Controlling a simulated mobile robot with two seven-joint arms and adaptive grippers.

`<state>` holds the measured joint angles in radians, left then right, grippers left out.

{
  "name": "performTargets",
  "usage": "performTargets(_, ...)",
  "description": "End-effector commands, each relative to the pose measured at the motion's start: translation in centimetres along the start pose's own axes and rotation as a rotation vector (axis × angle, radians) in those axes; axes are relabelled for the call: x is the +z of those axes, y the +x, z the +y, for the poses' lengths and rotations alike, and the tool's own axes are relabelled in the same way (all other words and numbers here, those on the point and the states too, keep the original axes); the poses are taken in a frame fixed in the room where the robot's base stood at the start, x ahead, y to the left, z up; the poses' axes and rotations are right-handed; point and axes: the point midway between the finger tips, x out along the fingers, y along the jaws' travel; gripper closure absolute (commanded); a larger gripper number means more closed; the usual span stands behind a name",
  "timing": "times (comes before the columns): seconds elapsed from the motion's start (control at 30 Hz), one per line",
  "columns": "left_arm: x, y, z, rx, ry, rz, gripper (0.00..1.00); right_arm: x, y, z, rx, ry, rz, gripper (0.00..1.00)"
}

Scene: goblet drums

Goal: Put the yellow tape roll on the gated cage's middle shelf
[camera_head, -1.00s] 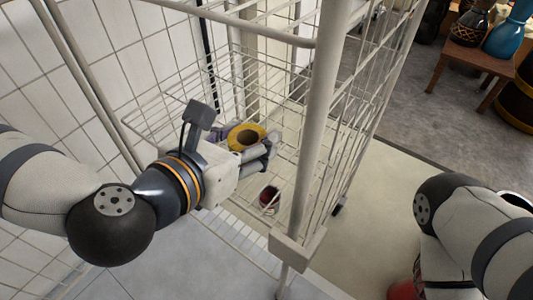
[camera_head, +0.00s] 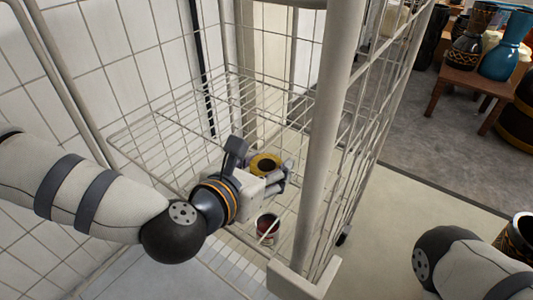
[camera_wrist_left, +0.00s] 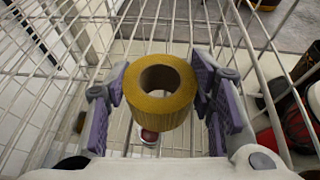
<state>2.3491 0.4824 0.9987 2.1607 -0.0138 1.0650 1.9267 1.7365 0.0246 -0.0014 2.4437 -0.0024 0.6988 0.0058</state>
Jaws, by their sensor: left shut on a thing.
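The yellow tape roll (camera_head: 265,164) is held between the fingers of my left gripper (camera_head: 270,172), which is shut on it. In the left wrist view the roll (camera_wrist_left: 160,106) sits between the purple finger pads, its hole facing up towards the camera. The gated cage (camera_head: 322,150) is a pale wire frame with thick posts. My left gripper and the roll are inside its outline, near a wire shelf (camera_head: 140,133). Whether the roll touches that shelf cannot be told. My right gripper is out of view; only part of the right arm shows.
A red-and-white can (camera_head: 267,228) is lower in the cage, below the roll. A thick cage post (camera_head: 318,160) stands right of my left gripper. A tiled wall (camera_head: 95,60) is at left. A wooden table (camera_head: 470,80) with vessels is at the back right.

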Motion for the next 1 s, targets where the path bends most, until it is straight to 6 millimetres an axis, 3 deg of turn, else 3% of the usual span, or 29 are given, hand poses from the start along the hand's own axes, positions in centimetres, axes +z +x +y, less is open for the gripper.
performTargets(0.03,-0.3,0.1,0.0,0.000,-0.001,0.001,0.79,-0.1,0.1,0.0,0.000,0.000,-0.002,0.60)
performTargets(0.07,-0.2,0.1,0.0,0.000,0.000,0.001,0.44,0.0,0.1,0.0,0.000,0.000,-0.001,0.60)
performTargets(0.13,-0.2,0.1,0.0,0.001,0.000,0.000,0.31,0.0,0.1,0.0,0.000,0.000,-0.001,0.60)
performTargets(0.53,0.3,-0.7,0.1,0.001,0.000,0.000,0.31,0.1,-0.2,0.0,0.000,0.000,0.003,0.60)
performTargets(0.67,0.4,-3.4,0.1,0.001,0.000,0.000,0.31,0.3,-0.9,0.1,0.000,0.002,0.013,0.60)
performTargets(0.87,0.5,-9.2,0.0,0.000,-0.002,0.000,0.31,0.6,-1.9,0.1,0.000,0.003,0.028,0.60)
performTargets(1.0,0.9,-11.3,0.1,0.003,0.002,-0.003,0.31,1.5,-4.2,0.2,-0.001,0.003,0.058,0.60)
